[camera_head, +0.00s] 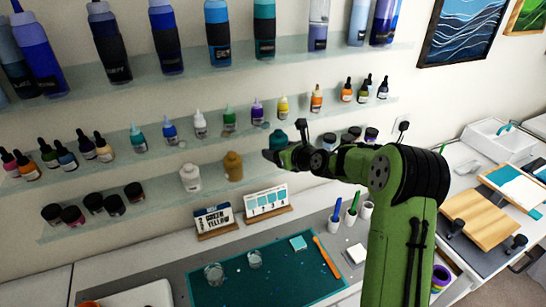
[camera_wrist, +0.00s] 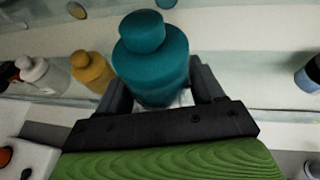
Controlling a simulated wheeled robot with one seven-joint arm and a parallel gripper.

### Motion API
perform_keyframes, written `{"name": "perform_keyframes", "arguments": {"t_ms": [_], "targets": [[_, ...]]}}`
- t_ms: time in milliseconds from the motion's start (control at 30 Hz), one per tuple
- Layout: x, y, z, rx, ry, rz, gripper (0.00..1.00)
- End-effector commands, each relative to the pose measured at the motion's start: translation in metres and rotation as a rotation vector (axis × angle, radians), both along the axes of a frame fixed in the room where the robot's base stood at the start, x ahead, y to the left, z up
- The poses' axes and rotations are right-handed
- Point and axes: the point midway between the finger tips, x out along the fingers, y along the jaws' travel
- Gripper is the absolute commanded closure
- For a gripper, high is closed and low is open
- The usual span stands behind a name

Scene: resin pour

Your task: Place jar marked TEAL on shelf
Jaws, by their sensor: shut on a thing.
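The teal jar (camera_wrist: 152,65) stands upright between the fingers of my gripper (camera_wrist: 160,92), which is shut on it. No TEAL marking is readable on it. In the head view the jar (camera_head: 278,140) shows just above the dark fingers of my gripper (camera_head: 272,155), partly hidden by them. The lower glass shelf (camera_head: 150,205) runs behind and below, with the held jar to the right of an ochre jar (camera_head: 233,167) and a white jar (camera_head: 190,178). I cannot tell whether the teal jar touches the shelf.
Several dark jars (camera_head: 114,204) stand on the lower shelf's left. Small dropper bottles (camera_head: 170,129) line the shelf above. Two cards (camera_head: 266,203) stand on the worktop below, behind a teal mat (camera_head: 255,285). Several dark-lidded jars (camera_head: 371,134) stand right of my gripper.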

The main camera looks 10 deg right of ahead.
Motion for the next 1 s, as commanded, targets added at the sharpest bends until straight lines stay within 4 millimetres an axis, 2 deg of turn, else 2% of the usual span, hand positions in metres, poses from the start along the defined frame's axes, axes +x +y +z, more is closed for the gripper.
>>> {"name": "perform_keyframes", "arguments": {"t_ms": [100, 233, 300, 467, 633, 1000], "targets": [[0.023, 0.005, 0.003, 0.001, -0.004, 0.001, 0.76], [0.044, 0.01, 0.001, 0.001, -0.002, 0.0, 0.76], [0.041, 0.009, -0.015, 0.0, 0.002, 0.001, 0.76], [0.041, 0.008, -0.033, 0.001, 0.0, 0.0, 0.76], [0.041, 0.009, -0.063, 0.0, 0.001, 0.001, 0.76], [0.045, 0.009, -0.072, 0.0, -0.003, -0.001, 0.76]]}}
